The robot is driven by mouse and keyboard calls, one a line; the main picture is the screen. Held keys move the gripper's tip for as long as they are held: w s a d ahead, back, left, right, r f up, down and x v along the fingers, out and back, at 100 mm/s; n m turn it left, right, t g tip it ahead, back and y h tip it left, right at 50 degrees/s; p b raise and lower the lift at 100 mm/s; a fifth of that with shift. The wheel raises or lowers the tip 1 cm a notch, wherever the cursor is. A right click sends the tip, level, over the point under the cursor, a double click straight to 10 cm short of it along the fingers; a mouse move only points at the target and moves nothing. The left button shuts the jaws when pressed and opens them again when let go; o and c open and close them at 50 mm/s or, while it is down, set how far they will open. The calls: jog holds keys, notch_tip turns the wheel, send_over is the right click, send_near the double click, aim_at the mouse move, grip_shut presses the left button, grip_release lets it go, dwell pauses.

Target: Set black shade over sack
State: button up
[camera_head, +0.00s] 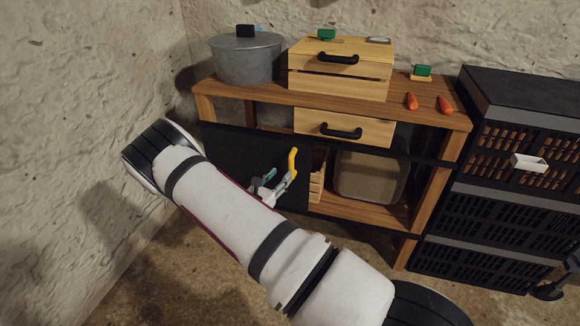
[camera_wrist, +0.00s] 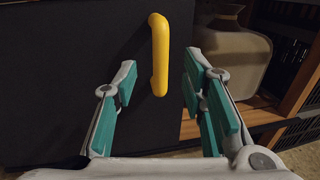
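The black shade (camera_head: 235,155) is a flat dark panel across the left part of the cabinet's lower front. A yellow upright handle (camera_head: 293,162) stands at its right edge. The sack (camera_head: 370,177) is a beige, rounded shape on the lower shelf, right of the shade and uncovered. My gripper (camera_head: 281,180) is in front of the shade at the handle. In the wrist view the shade (camera_wrist: 70,60) fills the left, and the handle (camera_wrist: 159,40) shows between my open, teal-padded fingers, with a gap on each side. The sack (camera_wrist: 230,58) shows at upper right.
A grey pot (camera_head: 246,62) and wooden drawer box (camera_head: 340,72) stand on the cabinet top, with orange carrots (camera_head: 412,101) at right. A drawer (camera_head: 343,129) sits above the opening. Black crates (camera_head: 490,200) stand at right; a wall rises at left.

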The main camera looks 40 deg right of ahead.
aim_at(290, 165)
jog(key=b+x, duration=0.2)
jog(key=x, duration=0.6)
jog(key=shift+d, duration=0.2)
grip_shut()
